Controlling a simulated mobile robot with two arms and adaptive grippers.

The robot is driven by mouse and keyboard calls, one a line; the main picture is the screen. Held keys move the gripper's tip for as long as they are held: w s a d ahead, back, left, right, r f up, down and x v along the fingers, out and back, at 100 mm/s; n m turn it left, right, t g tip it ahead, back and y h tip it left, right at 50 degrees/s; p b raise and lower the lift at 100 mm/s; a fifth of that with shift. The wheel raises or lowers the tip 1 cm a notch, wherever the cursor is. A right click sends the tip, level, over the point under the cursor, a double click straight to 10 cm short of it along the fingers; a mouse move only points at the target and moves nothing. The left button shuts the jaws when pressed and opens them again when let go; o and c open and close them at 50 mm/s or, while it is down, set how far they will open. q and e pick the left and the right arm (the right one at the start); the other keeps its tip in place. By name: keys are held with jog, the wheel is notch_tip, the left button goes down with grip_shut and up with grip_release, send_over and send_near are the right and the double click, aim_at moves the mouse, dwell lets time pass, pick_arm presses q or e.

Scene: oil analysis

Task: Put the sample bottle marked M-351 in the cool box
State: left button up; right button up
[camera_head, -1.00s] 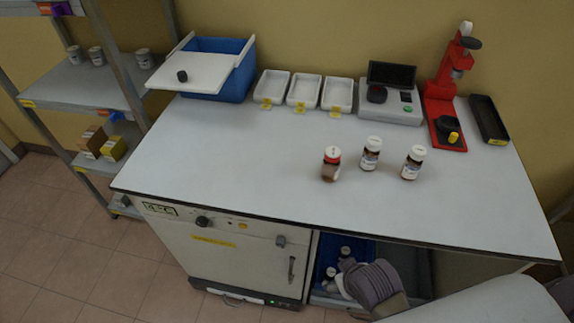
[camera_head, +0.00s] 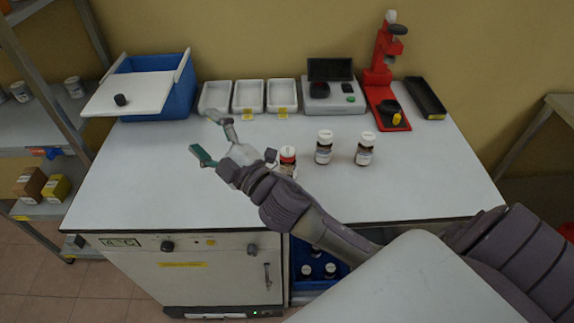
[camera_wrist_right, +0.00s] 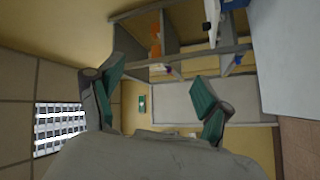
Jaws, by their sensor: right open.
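Three brown sample bottles stand upright on the bench: a red-capped bottle (camera_head: 288,155), partly hidden behind my right arm, and two white-capped bottles, a middle one (camera_head: 324,149) and a right one (camera_head: 364,150). Their labels are too small to read. The blue cool box (camera_head: 181,92) is at the back left; its white lid (camera_head: 140,93) lies askew across its left part. My right gripper (camera_head: 207,134) is open and empty above the bench, left of the bottles and in front of the cool box. Its open fingers also show in the right wrist view (camera_wrist_right: 155,98). My left gripper is out of view.
Several more bottles stand in a blue crate (camera_head: 301,249) under the bench. White trays (camera_head: 249,97), an instrument (camera_head: 331,98) and a red press (camera_head: 383,75) line the back. A shelf rack (camera_head: 35,138) stands left. The bench's left front is clear.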

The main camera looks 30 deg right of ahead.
jog(key=s+a+r+n+g+y, duration=0.1)
jog(key=a+r+n+g+y, duration=0.2)
jog(key=a+n+g+y, duration=0.6)
jog(key=s+a+r+n+g+y, duration=0.25)
jog(key=n+y, duration=0.25)
jog(key=n, duration=0.8)
jog(key=n+g+h, duration=0.8)
jog(key=h, duration=1.1)
send_over(288, 159)
jog(key=w, duration=0.2)
jog(key=f, duration=0.6)
jog(key=d+f, duration=0.1)
jog(key=f, duration=0.3)
jog(key=shift+n, duration=0.3)
notch_tip(288, 159, down, 8)
jog(key=shift+a+r+p, duration=0.1)
jog(key=shift+r+p, duration=0.1)
jog(key=shift+p, duration=0.75)
jog(key=f+p, duration=0.1)
jog(key=f, duration=0.1)
jog(key=f+p, duration=0.1)
jog(key=f, duration=0.1)
jog(key=shift+s+f, duration=0.2)
jog(key=shift+f, duration=0.55)
jog(key=c, duration=1.4)
jog(key=shift+r, duration=0.1)
